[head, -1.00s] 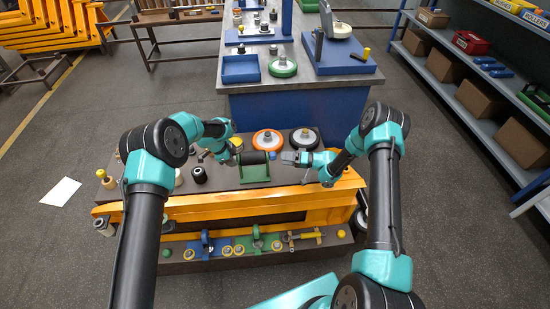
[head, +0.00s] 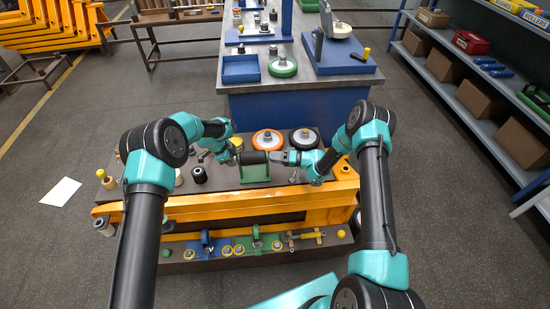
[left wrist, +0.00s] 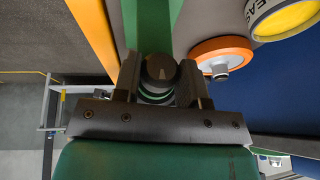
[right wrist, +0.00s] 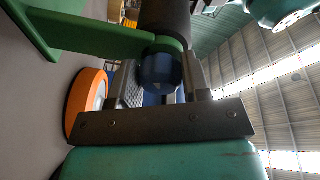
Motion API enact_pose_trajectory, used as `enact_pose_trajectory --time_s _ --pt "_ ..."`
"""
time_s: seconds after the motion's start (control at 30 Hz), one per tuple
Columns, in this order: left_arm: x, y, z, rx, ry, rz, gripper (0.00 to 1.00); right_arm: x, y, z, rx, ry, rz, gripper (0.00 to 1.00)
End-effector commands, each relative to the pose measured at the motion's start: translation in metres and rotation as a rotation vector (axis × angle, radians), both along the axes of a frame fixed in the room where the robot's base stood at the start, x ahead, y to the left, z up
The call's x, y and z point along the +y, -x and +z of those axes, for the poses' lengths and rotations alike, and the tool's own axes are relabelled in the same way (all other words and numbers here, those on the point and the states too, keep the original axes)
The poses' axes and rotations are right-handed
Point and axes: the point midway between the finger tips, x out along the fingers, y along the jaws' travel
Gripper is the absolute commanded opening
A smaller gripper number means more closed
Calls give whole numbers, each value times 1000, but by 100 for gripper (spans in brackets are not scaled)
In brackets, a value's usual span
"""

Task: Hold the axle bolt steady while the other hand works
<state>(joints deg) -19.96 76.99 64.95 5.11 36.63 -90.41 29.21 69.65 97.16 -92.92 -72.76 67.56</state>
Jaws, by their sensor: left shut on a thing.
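A black roller (head: 252,157) lies in a green bracket (head: 255,173) on the bench. My left gripper (head: 234,158) is at the roller's left end, shut on the dark round head of the axle bolt (left wrist: 160,68), seen between its fingers in the left wrist view. My right gripper (head: 277,157) is at the roller's right end. In the right wrist view, a dark blue round nut or cap (right wrist: 160,73) sits between its two spread fingers, against the green bracket side. Whether the fingers touch it is hard to see. The bolt's shaft is hidden inside the roller.
An orange-rimmed wheel (head: 268,139) and a black wheel (head: 304,138) lie behind the roller. A black cylinder (head: 199,174) stands at the left. Yellow rails (head: 230,205) run along the bench front. A blue workbench (head: 300,108) stands behind.

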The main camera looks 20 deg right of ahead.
Motion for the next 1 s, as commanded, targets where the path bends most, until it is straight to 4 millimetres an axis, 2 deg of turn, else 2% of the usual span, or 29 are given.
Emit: enact_pose_trajectory --time_s 0.03,0.2,0.57,1.0 --pt "0 5 -4 15 -4 -4 0 0 0 0 0 1 0 35" --pt "0 5 -4 15 -4 -4 0 0 0 0 0 1 0 20" --pt "0 5 -4 15 -4 -4 0 0 0 -1 -46 14 -1 19" --pt "0 5 -4 15 -4 -4 0 0 -1 -3 -308 84 0 19"
